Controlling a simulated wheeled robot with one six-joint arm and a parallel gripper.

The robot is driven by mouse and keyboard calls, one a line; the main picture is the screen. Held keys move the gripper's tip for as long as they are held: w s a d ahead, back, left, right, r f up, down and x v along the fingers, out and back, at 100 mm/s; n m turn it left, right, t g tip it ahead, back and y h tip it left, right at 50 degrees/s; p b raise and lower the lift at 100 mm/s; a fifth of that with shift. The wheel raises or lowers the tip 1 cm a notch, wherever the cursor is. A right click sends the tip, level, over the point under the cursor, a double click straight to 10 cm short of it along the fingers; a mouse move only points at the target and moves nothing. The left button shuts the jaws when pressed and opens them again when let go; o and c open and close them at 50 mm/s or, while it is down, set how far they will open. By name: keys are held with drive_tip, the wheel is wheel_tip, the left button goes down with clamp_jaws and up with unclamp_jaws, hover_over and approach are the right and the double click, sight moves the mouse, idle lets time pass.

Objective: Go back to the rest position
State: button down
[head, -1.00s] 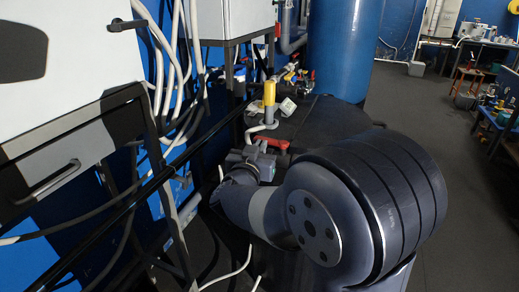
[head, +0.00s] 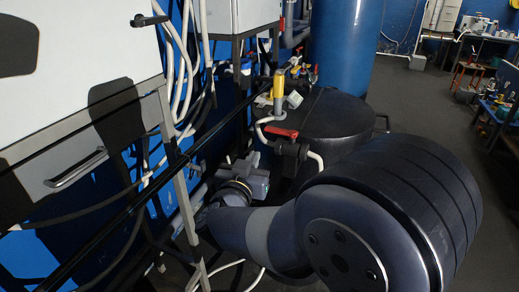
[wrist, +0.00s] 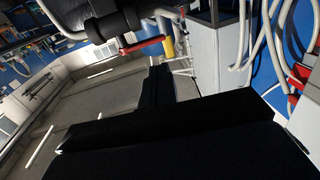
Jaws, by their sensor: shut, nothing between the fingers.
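My gripper (wrist: 156,88) shows in the wrist view as a dark shape rising from the bottom edge, with its fingers together and nothing held. A valve with a red handle (head: 281,131) stands by the black tank (head: 335,122), to the upper left of my arm. The red handle (wrist: 141,46) also shows near the top of the wrist view, apart from my gripper in the picture.
A white cabinet (head: 75,50) on a metal frame stands at the left, with hanging cables beside it. A yellow-topped post (head: 278,84) and a tall blue column (head: 346,45) stand behind the valve. Open floor (head: 430,110) lies at the right.

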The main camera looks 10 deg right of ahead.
drive_tip(key=shift+v, duration=1.15)
drive_tip(key=shift+w+a, duration=0.1)
drive_tip(key=shift+w, duration=0.05)
